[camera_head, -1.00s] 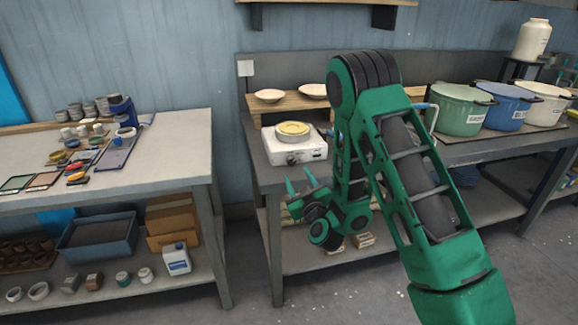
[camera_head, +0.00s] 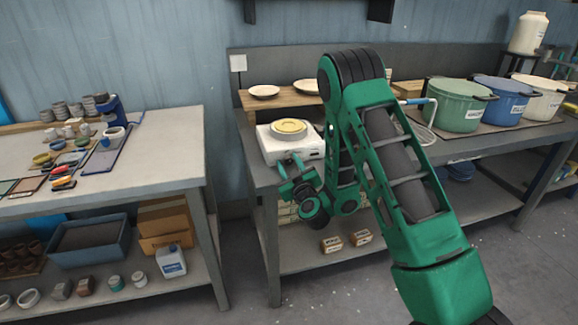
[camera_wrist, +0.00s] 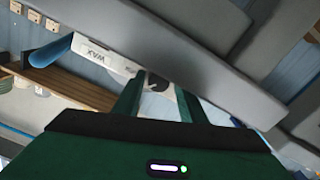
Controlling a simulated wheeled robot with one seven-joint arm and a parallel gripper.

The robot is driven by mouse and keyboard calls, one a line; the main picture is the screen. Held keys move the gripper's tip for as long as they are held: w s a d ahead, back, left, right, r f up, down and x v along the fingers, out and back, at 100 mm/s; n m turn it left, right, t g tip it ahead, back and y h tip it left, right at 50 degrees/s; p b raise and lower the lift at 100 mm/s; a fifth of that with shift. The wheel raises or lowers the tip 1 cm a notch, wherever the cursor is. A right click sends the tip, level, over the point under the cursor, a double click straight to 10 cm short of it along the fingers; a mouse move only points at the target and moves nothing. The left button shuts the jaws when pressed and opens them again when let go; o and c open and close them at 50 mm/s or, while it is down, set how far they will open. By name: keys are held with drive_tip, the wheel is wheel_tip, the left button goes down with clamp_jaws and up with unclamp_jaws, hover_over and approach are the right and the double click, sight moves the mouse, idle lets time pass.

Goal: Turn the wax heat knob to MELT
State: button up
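The white wax heater (camera_head: 273,149) stands on the near left end of the grey bench, with a round cream-yellow pan (camera_head: 289,127) on top. In the wrist view its white front (camera_wrist: 100,56), lettered WAX, appears tilted. My gripper (camera_head: 289,163) is at the heater's front face, its fingers pointing toward it. In the wrist view the gripper (camera_wrist: 160,80) has its fingers apart, with a small pale and dark round part, seemingly the heat knob (camera_wrist: 158,84), between them. I cannot tell whether the fingers touch it. The knob's setting and the MELT mark are not readable.
A wooden riser with plates (camera_head: 264,91) stands behind the heater. Green (camera_head: 458,106), blue and cream pots stand at the bench's right. A separate table (camera_head: 165,150) with tools is on the left, beyond a gap. Small boxes (camera_head: 332,244) lie on the lower shelf.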

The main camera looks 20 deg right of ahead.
drive_tip(key=c, duration=0.7)
drive_tip(key=shift+m, duration=0.3)
drive_tip(key=m, duration=0.4)
drive_tip(key=shift+s+f, duration=0.1)
drive_tip(key=shift+a+m, duration=0.15)
drive_tip(key=shift+m, duration=1.95)
